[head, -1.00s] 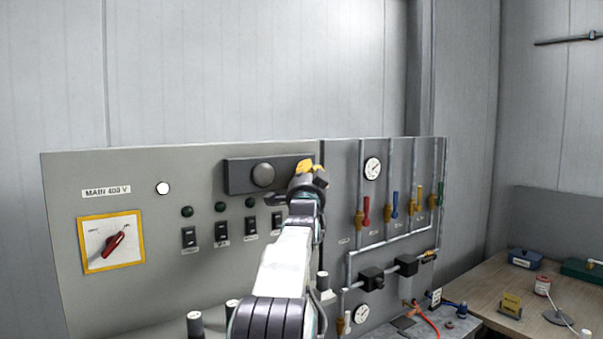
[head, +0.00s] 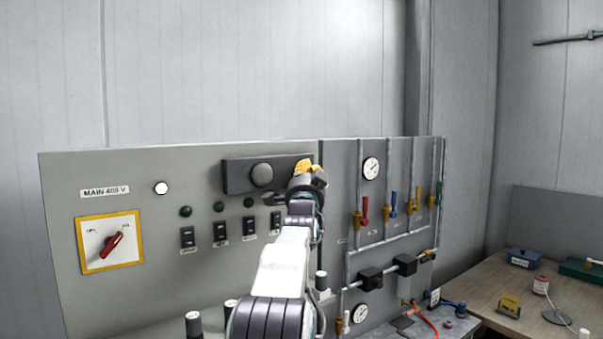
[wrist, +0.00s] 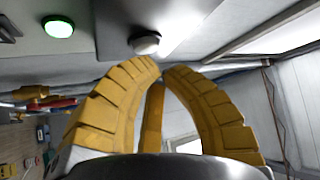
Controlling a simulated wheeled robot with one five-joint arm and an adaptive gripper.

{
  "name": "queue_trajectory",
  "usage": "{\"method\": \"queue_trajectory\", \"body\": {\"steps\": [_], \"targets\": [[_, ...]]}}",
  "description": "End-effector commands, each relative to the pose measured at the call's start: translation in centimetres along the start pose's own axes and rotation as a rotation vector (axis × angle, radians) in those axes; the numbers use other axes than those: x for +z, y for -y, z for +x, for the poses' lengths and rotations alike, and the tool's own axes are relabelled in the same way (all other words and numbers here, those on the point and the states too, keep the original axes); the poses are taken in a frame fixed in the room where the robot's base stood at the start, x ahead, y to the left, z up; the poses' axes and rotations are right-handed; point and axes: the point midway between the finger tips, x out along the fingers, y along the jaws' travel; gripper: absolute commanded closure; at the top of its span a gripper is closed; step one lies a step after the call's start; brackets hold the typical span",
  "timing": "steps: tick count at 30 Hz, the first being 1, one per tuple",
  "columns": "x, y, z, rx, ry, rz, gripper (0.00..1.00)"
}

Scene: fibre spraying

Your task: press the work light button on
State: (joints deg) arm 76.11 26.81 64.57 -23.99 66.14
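My gripper (head: 305,167) is in front of the right end of a dark box with a round grey knob (head: 262,175), high on the grey control panel (head: 140,171). Beyond the tips, that view shows a pale round button (wrist: 145,42) on a dark mount and a lit green round lamp (wrist: 59,27) to the left. I see no label telling which is the work light button. Contact with the panel cannot be made out.
A red rotary main switch (head: 113,243) on a yellow-edged plate is at the panel's left, below a white lamp (head: 161,188). Several black rocker switches (head: 187,238) run below the box. Pipes with coloured valve handles (head: 365,208) are to the right. A wooden table (head: 482,285) stands further right.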

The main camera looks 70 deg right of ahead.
Motion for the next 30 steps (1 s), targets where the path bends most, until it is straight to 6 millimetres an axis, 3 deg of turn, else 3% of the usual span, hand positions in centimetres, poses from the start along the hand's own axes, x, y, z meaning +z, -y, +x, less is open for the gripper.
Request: {"method": "queue_trajectory", "body": {"steps": [30], "targets": [[0.60,-0.03,0.65,-0.003,0.007,0.000,1.00]]}}
